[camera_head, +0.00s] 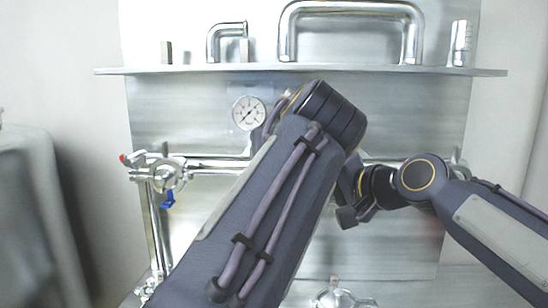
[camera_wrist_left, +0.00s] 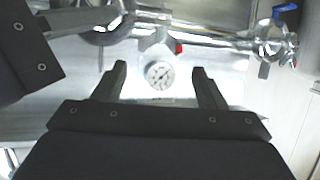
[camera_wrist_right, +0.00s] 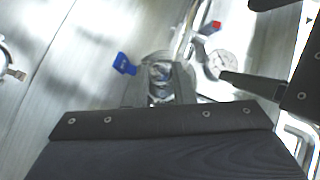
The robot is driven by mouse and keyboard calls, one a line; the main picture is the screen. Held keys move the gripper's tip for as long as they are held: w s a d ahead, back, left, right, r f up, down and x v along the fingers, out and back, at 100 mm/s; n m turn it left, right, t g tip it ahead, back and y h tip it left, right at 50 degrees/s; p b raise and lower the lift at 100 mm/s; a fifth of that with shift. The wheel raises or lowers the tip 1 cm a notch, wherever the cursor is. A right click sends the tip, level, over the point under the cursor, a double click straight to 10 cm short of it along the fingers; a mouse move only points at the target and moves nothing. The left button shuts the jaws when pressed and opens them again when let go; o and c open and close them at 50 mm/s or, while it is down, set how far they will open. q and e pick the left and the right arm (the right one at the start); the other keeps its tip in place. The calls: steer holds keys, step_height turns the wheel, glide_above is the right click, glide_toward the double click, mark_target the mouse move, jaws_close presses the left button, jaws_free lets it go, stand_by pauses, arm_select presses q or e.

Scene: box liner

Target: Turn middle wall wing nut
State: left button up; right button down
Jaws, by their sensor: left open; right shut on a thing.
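The middle wall fitting is hidden behind my left arm in the head view. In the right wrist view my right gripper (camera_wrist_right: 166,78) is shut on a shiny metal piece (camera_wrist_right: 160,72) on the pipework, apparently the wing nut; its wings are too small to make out. A round clamp (camera_wrist_left: 98,32) shows beside the right gripper in the left wrist view. My left gripper (camera_wrist_left: 160,80) is open and empty, its fingers pointing toward the wall near the gauge. In the head view its fingers are hidden behind the arm.
A round gauge (camera_head: 249,113) is on the metal wall under a shelf (camera_head: 250,70). A clamp with a blue handle (camera_head: 168,200) is at the left end of the pipe. A red-tipped part (camera_wrist_left: 178,47) sits by the gauge. My two arms are close together.

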arm_select(q)
steer(key=x, duration=0.6)
steer(key=shift+w, duration=0.1)
steer(key=shift+c, duration=0.3)
steer(key=c, duration=0.7)
steer(key=shift+o, duration=0.2)
steer(key=m+h, duration=0.3)
steer(key=shift+a+t+h, duration=0.15)
steer(key=shift+t+h, duration=0.15)
steer(key=o, duration=0.7)
